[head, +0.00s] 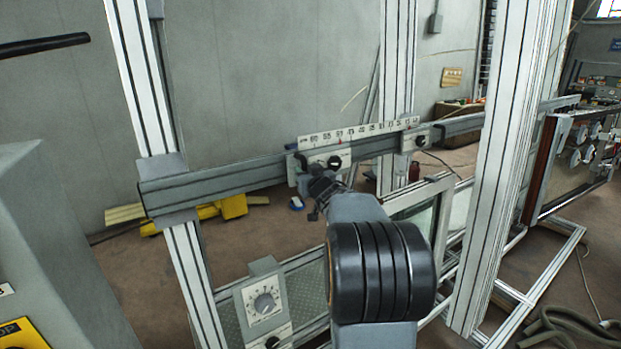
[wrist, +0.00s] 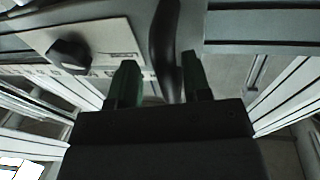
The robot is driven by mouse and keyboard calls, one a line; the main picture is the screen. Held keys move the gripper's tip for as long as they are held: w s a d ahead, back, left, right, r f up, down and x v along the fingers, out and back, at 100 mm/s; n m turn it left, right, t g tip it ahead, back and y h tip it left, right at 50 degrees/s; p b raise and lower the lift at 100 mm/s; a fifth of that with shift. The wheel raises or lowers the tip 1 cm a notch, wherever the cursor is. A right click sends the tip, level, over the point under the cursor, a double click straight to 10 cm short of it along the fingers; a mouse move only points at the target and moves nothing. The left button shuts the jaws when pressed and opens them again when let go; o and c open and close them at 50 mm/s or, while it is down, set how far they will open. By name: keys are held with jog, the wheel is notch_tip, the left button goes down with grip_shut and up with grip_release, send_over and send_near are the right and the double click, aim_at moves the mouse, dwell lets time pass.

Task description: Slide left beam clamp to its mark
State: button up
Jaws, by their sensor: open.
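The left beam clamp (head: 318,159) is a pale plate with a black knob (head: 335,162) on the grey beam (head: 235,175). A white scale strip (head: 360,132) with numbers runs above it, and a small red mark (head: 340,141) shows on the strip near the knob. My gripper (head: 313,186) is at the clamp's lower left, partly hidden by my arm. In the wrist view my gripper (wrist: 157,62) is open, with a dark curved handle (wrist: 164,45) between its fingers. Contact cannot be told. The clamp plate (wrist: 105,40) and knob (wrist: 70,55) are left of the fingers.
A second clamp (head: 409,139) sits farther right on the beam. Upright aluminium posts stand at left (head: 140,75) and right (head: 510,170). A dial box (head: 264,300) is below, and a yellow object (head: 222,207) lies on the floor behind.

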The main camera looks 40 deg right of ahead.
jog(key=b+v, duration=0.2)
jog(key=v, duration=1.1)
jog(key=shift+s+a, duration=0.15)
jog(key=shift+s, duration=0.2)
jog(key=s+d+f+m+g+h, duration=0.3)
jog(key=s+d+f+g+h, duration=0.1)
jog(key=d+f+g, duration=0.15)
jog(key=s+a+f+g+y, duration=0.2)
jog(key=s+a+f+g, duration=0.1)
jog(key=a+f+g, duration=0.3)
jog(key=s+a+f+n+y, duration=0.2)
jog(key=s+a+y, duration=0.1)
jog(key=a, duration=0.8)
jog(key=s+a+f+n+g+y, duration=0.1)
jog(key=s+a+f+n+y, duration=0.1)
jog(key=a, duration=1)
jog(key=shift+s+a+n+y, duration=0.15)
jog(key=shift+s+n+y, duration=0.45)
jog(key=shift+n+y, duration=0.15)
